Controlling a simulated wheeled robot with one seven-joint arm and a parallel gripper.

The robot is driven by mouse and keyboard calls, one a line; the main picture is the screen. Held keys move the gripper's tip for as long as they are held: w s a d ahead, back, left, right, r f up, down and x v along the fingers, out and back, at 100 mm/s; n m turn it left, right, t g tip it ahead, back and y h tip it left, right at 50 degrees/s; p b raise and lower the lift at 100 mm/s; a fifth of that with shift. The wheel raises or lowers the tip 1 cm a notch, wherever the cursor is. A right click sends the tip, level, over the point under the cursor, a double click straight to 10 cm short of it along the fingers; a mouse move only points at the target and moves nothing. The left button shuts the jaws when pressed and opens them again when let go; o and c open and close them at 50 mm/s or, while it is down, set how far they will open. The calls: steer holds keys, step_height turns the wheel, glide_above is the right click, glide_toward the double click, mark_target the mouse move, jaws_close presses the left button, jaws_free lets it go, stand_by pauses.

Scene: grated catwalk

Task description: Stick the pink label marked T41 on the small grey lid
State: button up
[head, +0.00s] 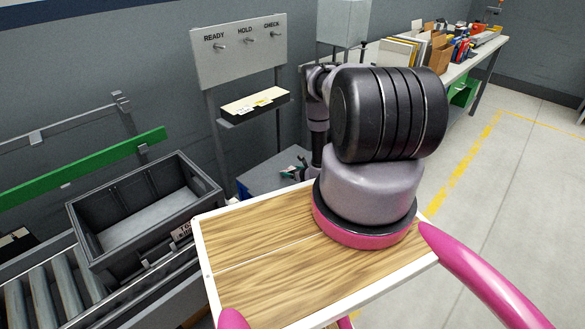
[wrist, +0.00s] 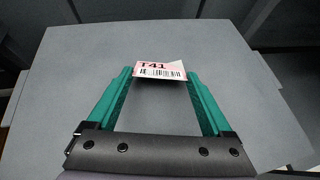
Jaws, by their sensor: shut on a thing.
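The pink and white label (wrist: 160,69), printed T41 with a barcode, is between the teal fingertips of my gripper (wrist: 160,76) in the wrist view. My gripper is shut on it. A plain grey flat surface (wrist: 75,50) fills most of the wrist view beneath the label and fingers; it looks like the grey lid. I cannot tell whether the label touches it. In the head view, my gripper (head: 293,171) is small and partly hidden by my arm, over a blue-grey flat top (head: 262,181).
A dark grey crate (head: 206,184) with a white tag stands on a roller conveyor (head: 66,297) at left. Behind is a board marked READY, HOLD and CHECK (head: 240,55), with a small shelf (head: 226,108) holding labels. A cluttered bench (head: 478,60) stands at back right. The right floor is clear.

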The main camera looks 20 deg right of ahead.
steer(key=shift+f, duration=0.25)
steer(key=o, duration=1.1)
steer(key=shift+c, duration=0.2)
steer(key=shift+v, duration=4.05)
steer(key=shift+w, duration=0.1)
step_height(320, 180, up, 6)
